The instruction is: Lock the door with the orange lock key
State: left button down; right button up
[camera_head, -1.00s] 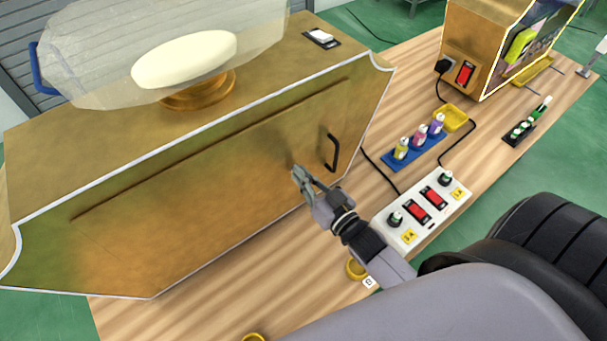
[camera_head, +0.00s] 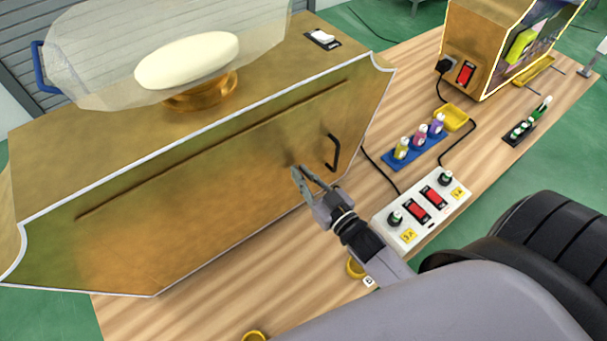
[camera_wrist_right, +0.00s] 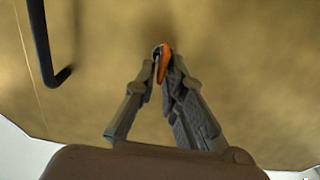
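The gold door (camera_head: 230,190) forms the front of a large gold cabinet, with a black handle (camera_head: 333,153) near its right end. The handle also shows in the right wrist view (camera_wrist_right: 45,50). My right gripper (camera_head: 299,172) is at the door face, just left of and below the handle. In the right wrist view my right gripper (camera_wrist_right: 166,68) has its fingertips close together on the small orange lock key (camera_wrist_right: 165,62), against the door. The fingers partly hide the key, and the lock cannot be made out. My left gripper is not in view.
A white switch box (camera_head: 422,209) with red switches stands right of my right arm. A blue rack (camera_head: 414,152) of small bottles, a yellow tray (camera_head: 455,117) and cables lie behind it. A gold machine (camera_head: 480,50) stands at the back right. Yellow rings lie in front.

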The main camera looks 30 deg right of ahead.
jog(key=shift+o, duration=1.3)
jog(key=shift+s, duration=0.1)
jog(key=s+d, duration=0.1)
jog(key=s, duration=1)
jog(key=shift+s+d, duration=0.35)
